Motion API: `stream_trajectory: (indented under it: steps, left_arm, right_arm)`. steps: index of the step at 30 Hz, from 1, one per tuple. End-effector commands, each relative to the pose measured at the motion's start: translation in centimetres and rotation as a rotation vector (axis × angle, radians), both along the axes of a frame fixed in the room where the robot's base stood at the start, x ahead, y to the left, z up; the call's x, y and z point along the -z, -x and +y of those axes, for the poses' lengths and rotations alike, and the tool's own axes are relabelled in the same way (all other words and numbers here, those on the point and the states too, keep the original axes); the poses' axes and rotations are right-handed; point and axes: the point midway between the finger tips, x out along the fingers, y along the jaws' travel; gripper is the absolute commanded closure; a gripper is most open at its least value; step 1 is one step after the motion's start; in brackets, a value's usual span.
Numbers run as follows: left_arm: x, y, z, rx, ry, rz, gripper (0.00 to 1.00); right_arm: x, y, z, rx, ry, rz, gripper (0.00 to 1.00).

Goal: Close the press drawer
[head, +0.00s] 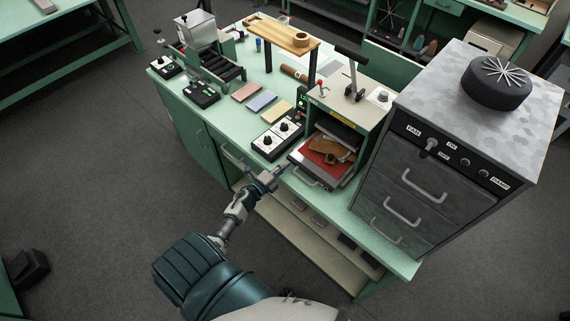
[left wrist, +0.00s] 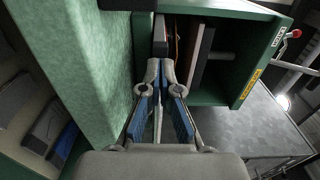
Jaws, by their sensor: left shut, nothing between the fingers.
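The press (head: 346,118) is a green box on the bench with a lever on top. Its drawer (head: 303,178) sticks out of the front, with a red pad (head: 318,150) and brown pieces (head: 330,146) on it. My left gripper (head: 282,169) is at the drawer's front left, close to its front edge and handle; I cannot tell whether it touches. My right gripper is not in view.
Open shelves (head: 300,232) are below the bench edge. The floor in front is clear.

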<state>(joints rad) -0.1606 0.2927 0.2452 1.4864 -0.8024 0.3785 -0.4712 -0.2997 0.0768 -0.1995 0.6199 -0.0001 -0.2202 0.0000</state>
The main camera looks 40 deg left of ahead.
Motion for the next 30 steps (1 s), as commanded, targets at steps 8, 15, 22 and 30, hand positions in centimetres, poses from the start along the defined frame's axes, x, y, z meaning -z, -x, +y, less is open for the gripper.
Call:
stream_trajectory:
  steps: [8,15,22,30]
  left_arm:
    - [0.0,-0.6,-0.2,0.001,-0.001,0.0,1.0]
    - [0.0,-1.0,-0.2,0.001,-0.001,-0.001,1.0]
    - [0.1,-3.5,-0.3,0.001,0.0,0.0,1.0]
    - [0.0,-3.5,-0.3,0.0,0.0,0.0,1.0]
  right_arm:
    - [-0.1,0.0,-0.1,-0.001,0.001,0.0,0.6]
    - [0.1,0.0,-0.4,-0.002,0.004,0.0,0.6]
    - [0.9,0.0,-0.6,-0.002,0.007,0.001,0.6]
    - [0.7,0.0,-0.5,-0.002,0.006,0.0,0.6]
